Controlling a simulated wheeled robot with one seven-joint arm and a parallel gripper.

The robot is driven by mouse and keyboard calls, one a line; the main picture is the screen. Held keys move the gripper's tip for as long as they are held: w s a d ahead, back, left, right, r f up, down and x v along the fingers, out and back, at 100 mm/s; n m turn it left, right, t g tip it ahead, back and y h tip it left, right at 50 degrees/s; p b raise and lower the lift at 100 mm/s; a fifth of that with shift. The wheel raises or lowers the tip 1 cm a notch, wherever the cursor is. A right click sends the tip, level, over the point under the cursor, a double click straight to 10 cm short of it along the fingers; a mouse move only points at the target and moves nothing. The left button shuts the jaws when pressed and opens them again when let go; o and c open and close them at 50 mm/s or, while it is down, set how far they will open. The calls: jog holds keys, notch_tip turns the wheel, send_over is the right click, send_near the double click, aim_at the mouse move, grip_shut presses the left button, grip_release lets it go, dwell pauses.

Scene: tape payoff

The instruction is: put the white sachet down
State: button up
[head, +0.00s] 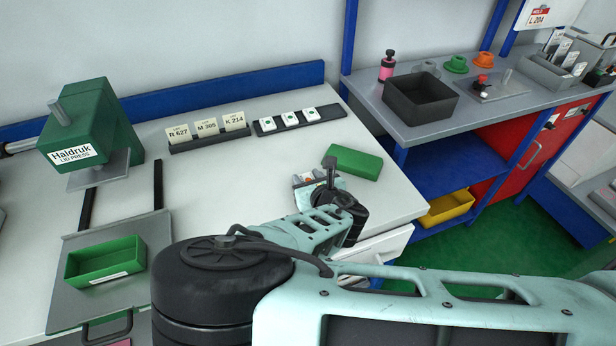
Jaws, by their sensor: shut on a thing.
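My gripper (318,182) is over the right part of the white worktop, beside a flat green lid-like block (355,162). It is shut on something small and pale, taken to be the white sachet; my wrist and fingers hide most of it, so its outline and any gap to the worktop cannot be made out. An open green box (105,262) with a white label sits on the grey plate of the press at the left and looks empty.
The green Haldruk lid press (92,130) stands at the left. Behind are a card holder (210,141) and a dark strip (328,114) bearing three white squares with green marks. A grey side bench (455,115) holds a dark bin (420,98). The worktop's middle is clear.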

jog(key=shift+f, duration=0.15)
jog(key=o, duration=1)
jog(key=shift+c, duration=0.2)
